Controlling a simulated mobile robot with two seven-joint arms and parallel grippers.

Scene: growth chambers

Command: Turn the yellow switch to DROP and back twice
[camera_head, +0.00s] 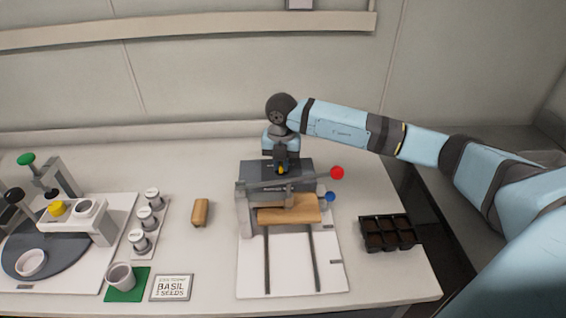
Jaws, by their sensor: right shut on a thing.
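A small bit of the yellow switch (283,170) shows at the fingertips of my right gripper (281,165), on the dark grey box of the machine (258,171) at the centre. My right gripper points down and is shut on the switch, hiding most of it. Which way the switch is turned and any DROP mark cannot be made out. My left gripper is not in view.
A lever with a red ball (337,173) crosses the machine's front above a wooden block (290,214). A black cell tray (366,218) stands right. A tan block (201,212), white jars (146,217), a cup (121,276) and a basil seeds card (172,288) stand left.

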